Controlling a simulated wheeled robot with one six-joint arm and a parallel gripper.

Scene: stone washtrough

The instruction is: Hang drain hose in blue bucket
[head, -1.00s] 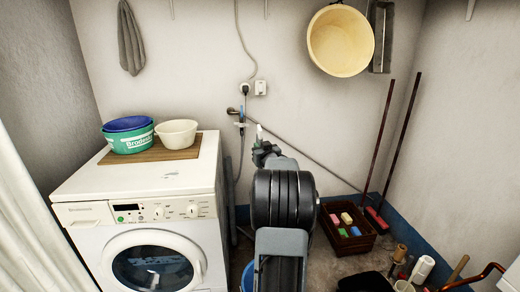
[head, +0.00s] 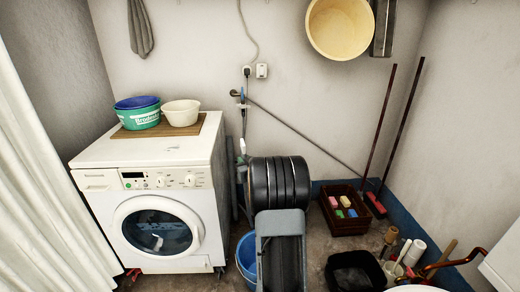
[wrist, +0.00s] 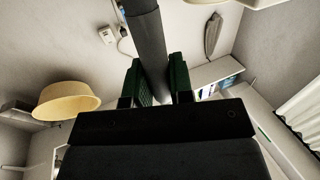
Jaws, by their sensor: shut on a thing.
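In the wrist view my gripper (wrist: 160,80) has its two green fingers shut on the grey drain hose (wrist: 147,40). The hose passes between the fingers and runs out of the top of that view. In the head view my own arm hides the gripper and the held part of the hose. The blue bucket (head: 246,252) stands on the floor, just right of the washing machine. My arm covers its right side. The wrist view does not show the bucket, so I cannot tell the hose's distance from it.
The white washing machine (head: 155,205) stands left of the bucket, with basins (head: 138,115) on top. A dark crate (head: 345,218) with coloured blocks stands at the back right. A black tub (head: 355,272) and several tools (head: 405,262) are at the front right. Two poles (head: 380,130) lean on the wall.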

